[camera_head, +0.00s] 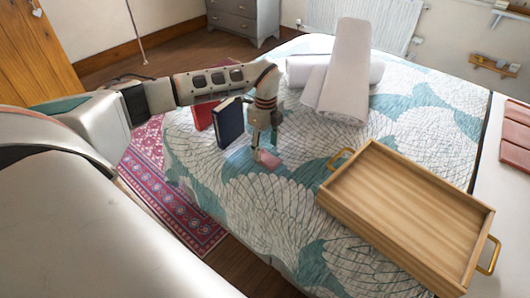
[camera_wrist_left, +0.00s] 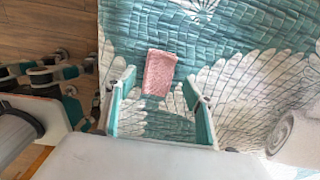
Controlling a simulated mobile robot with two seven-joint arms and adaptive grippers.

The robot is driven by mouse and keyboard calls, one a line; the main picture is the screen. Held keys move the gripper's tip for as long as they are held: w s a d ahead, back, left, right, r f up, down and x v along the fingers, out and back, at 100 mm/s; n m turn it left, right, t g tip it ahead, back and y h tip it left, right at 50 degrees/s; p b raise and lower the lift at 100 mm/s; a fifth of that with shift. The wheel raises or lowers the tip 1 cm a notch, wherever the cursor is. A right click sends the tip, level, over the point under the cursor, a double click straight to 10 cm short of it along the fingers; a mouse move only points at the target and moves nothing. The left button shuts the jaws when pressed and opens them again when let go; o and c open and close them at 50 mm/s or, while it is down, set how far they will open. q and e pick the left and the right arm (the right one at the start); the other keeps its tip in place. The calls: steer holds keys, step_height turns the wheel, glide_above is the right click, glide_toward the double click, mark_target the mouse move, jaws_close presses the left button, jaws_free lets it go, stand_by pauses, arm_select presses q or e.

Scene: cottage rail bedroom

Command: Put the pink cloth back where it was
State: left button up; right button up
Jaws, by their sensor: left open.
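The pink cloth (camera_head: 268,160) is a small folded rectangle lying on the patterned bedspread, just under my left gripper (camera_head: 262,152). In the left wrist view the cloth (camera_wrist_left: 159,73) lies flat near the tips of the left gripper (camera_wrist_left: 158,88). The fingers are spread wide, one on each side, with bare bedspread between them and the cloth. The left gripper is open and empty. In the head view the left hand points down and hides part of the area around the cloth. My right gripper is not in view.
A wooden tray (camera_head: 405,215) with brass handles lies on the bed to the right. Dark blue (camera_head: 228,121) and red (camera_head: 203,115) books stand left of the gripper. Rolled white towels (camera_head: 347,75) lie at the back. A patterned rug (camera_head: 172,205) covers floor beside the bed.

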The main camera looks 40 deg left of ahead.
mark_target(266, 154)
arm_select(q)
step_height(266, 154, up, 8)
steer(key=p, duration=0.1)
steer(key=shift+r, duration=0.25)
stand_by(0.4)
